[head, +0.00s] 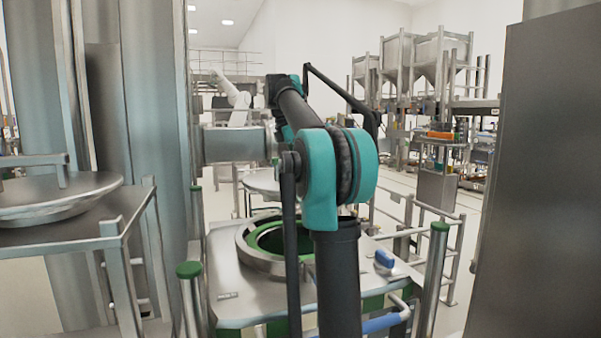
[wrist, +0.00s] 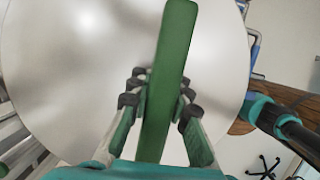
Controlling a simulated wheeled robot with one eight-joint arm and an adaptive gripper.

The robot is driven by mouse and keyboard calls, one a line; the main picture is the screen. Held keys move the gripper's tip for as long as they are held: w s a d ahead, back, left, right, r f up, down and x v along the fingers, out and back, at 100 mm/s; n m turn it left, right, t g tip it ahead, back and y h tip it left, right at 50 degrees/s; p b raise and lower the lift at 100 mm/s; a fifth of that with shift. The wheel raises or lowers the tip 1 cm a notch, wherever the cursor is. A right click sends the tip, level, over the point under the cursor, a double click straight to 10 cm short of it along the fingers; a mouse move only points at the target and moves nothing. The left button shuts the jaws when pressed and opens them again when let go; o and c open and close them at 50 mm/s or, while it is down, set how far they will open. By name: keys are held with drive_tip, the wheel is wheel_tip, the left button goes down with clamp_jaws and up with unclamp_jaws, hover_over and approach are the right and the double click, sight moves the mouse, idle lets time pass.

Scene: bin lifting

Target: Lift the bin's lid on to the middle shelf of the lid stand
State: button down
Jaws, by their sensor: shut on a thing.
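In the wrist view, the lid (wrist: 70,70) is a large round metal disc with a long green handle bar (wrist: 168,60). My gripper (wrist: 160,95) is shut on this bar, with fingers on both sides. In the head view my gripper is hidden behind my own arm. The bin (head: 228,275) stands in front of me, and its round opening with a green inner ring shows uncovered. A pale metal disc (head: 262,182) shows behind my arm beyond the bin; I cannot tell whether it is the held lid. I cannot clearly make out the stand's middle shelf.
A metal frame (head: 112,232) at the left carries another round lid (head: 50,200) with a grey handle. Green-capped posts (head: 189,272) (head: 439,230) flank the bin. A tall metal panel (head: 540,180) closes off the right side. Open floor shows beyond the bin at the right.

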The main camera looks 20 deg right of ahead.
drive_tip(key=shift+r, duration=4.15)
drive_tip(key=shift+s, duration=0.1)
